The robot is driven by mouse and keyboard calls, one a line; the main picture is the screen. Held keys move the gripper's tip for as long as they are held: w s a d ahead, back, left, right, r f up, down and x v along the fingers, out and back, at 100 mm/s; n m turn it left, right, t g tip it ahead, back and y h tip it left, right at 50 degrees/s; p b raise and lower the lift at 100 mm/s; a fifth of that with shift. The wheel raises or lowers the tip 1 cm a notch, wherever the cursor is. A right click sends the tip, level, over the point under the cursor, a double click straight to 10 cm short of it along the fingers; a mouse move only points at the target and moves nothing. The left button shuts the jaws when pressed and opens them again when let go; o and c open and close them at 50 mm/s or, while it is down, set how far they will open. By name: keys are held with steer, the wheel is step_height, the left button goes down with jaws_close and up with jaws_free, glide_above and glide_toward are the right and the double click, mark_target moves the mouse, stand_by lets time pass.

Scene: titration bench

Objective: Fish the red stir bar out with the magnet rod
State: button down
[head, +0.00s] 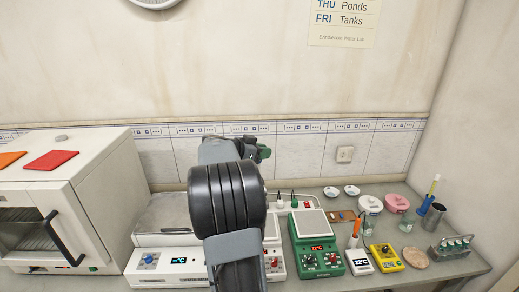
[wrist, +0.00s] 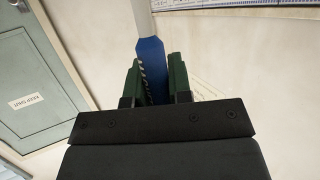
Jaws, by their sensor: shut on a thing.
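My gripper (wrist: 155,80) has its dark green jaws shut on a blue handle with a pale grey shaft, seemingly the magnet rod (wrist: 151,52). The shaft runs out of the top of the wrist view. In the head view my gripper (head: 263,151) is partly hidden behind my arm, raised in front of the tiled wall, and the rod cannot be made out there. I cannot see the red stir bar in either view. My arm hides part of the bench and the stirrers behind it.
A white oven (head: 100,190) stands at the left. A white stirrer (head: 165,262) and a green stirrer (head: 316,257) stand on the bench. The air above the right bench is clear.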

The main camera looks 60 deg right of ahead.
step_height(320, 180, down, 10)
steer(key=b, duration=0.4)
steer(key=shift+f+b, duration=0.25)
steer(key=shift+b, duration=0.05)
stand_by(0.5)
steer(key=shift+s+f, duration=0.1)
steer(key=shift+s, duration=0.05)
steer(key=shift+s+d+r+p, duration=0.1)
steer(key=shift+d+r+p, duration=0.05)
steer(key=shift+r+p, duration=0.5)
steer(key=shift+s+d+r+p, duration=0.15)
steer(key=shift+r+p, duration=0.25)
steer(key=shift+p, duration=0.3)
stand_by(0.7)
steer(key=shift+w, duration=0.1)
step_height(320, 180, up, 10)
steer(key=p, duration=0.2)
steer(key=shift+f, duration=0.25)
stand_by(1.1)
